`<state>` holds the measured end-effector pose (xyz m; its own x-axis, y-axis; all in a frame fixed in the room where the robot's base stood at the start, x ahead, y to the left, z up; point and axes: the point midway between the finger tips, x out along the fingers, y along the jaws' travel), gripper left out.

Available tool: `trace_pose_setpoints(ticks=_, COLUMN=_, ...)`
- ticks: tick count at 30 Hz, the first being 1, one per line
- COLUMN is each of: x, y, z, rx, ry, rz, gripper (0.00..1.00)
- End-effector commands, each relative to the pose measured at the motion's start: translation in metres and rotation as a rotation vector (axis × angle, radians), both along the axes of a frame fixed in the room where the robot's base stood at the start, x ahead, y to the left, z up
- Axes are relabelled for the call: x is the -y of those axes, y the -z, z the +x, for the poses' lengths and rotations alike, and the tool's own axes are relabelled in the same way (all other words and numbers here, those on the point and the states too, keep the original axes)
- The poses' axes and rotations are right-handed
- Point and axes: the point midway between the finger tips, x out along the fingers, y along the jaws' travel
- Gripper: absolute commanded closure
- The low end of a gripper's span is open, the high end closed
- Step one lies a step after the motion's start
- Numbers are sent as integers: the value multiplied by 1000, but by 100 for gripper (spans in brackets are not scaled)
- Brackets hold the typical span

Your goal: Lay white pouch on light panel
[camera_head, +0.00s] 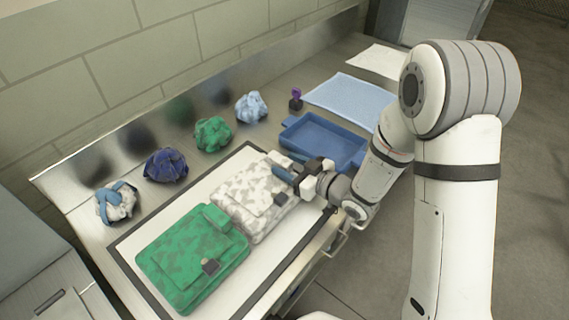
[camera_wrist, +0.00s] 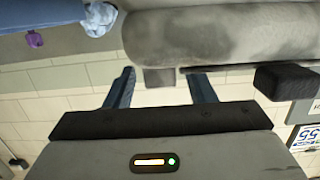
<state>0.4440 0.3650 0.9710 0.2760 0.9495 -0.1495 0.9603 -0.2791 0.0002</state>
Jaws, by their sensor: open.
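The white pouch (camera_head: 245,205), mottled white and grey, lies flat on the light panel (camera_head: 172,215), a white sheet with a dark border. A green mottled pouch (camera_head: 185,262) lies beside it on the same panel, toward the front left. My gripper (camera_head: 281,166) is at the white pouch's far right edge, its blue fingers spread. A grey pouch-like surface (camera_wrist: 225,40) fills the upper part there, close to the fingertips. I cannot tell whether they touch it.
A blue tray (camera_head: 322,143) stands just behind my gripper. A light blue mat (camera_head: 350,97) lies farther back. Several crumpled bundles, including a green one (camera_head: 213,133) and a dark blue one (camera_head: 166,165), line the wall side. A small purple item (camera_head: 295,98) stands near the mat.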

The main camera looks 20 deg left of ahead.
Motion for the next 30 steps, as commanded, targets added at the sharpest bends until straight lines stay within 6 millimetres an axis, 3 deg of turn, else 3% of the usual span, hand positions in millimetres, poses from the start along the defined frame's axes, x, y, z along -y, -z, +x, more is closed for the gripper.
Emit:
trace_pose_setpoints(ticks=6, x=48, y=-5, z=-13, rx=0, ry=5, rz=0, gripper=50)
trace_pose_setpoints(ticks=12, x=83, y=-11, z=-23, rx=0, ry=4, rz=0, gripper=50)
trace_pose_setpoints(ticks=18, x=98, y=-14, z=-29, rx=0, ry=0, rz=-1, gripper=50)
trace_pose_setpoints(ticks=25, x=100, y=-15, z=-29, rx=0, ry=2, rz=-4, gripper=50)
trace_pose_setpoints(ticks=30, x=117, y=-18, z=-5, rx=33, ry=112, rz=-115, gripper=50)
